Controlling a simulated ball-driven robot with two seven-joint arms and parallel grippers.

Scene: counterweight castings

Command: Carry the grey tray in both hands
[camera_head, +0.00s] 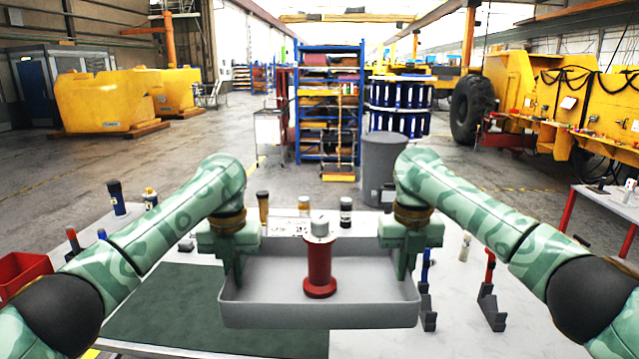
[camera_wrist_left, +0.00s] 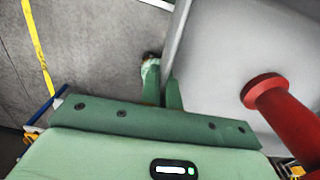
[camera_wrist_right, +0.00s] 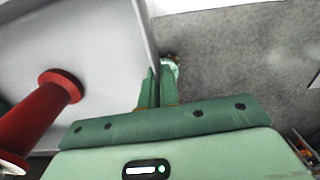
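The grey tray (camera_head: 270,314) is level in front of me in the head view and looks raised above the table. A red spool-shaped piece (camera_head: 319,262) with a grey top stands upright inside it, a little right of the middle. My left gripper (camera_head: 236,280) is shut on the tray's left wall; in the left wrist view its fingers (camera_wrist_left: 163,92) straddle that wall. My right gripper (camera_head: 402,270) is shut on the right wall; in the right wrist view its fingers (camera_wrist_right: 156,88) sit either side of it. The tray hides part of the table.
The table carries a dark green mat (camera_head: 165,300) at left and black stands (camera_head: 491,308) at right. Several bottles, such as a dark one (camera_head: 346,212), stand behind the tray. A red bin (camera_head: 22,272) is at far left. A grey barrel (camera_head: 384,165) stands beyond the table.

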